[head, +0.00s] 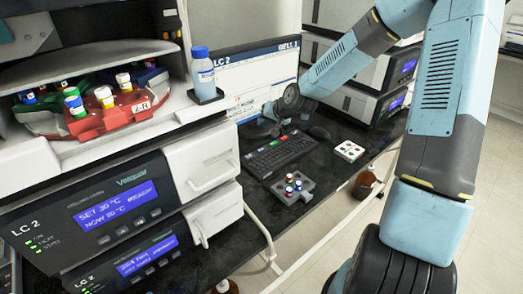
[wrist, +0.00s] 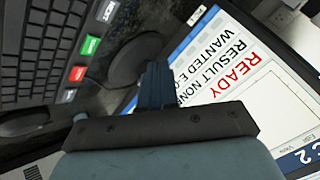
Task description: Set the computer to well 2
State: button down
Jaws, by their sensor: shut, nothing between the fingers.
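The computer's monitor (head: 262,75) stands at the back of the dark bench. Its header reads "LC 2" and what looks like "WELL 1". In the wrist view the tilted screen (wrist: 240,75) shows "READY" in red and "RESULT NONE". The keyboard (head: 280,153) lies in front of the monitor. In the wrist view it shows a pale "NEXT" key (wrist: 107,11), a green key (wrist: 91,44) and red keys (wrist: 77,73). My gripper (wrist: 158,75) is shut and empty. It is near the back of the keyboard, apart from the coloured keys; its exact height is unclear.
A mouse (head: 319,132) lies right of the keyboard. A grey rack (head: 292,190) with several coloured vials stands in front, and a white tray (head: 349,151) to the right. The LC 2 instrument (head: 125,200) fills the left. A blue-capped bottle (head: 203,75) stands beside the monitor.

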aim_at(264, 150)
jog(key=shift+f, duration=4.4)
jog(key=shift+f, duration=0.8)
jog(key=shift+r, duration=0.85)
jog(key=shift+r, duration=2.5)
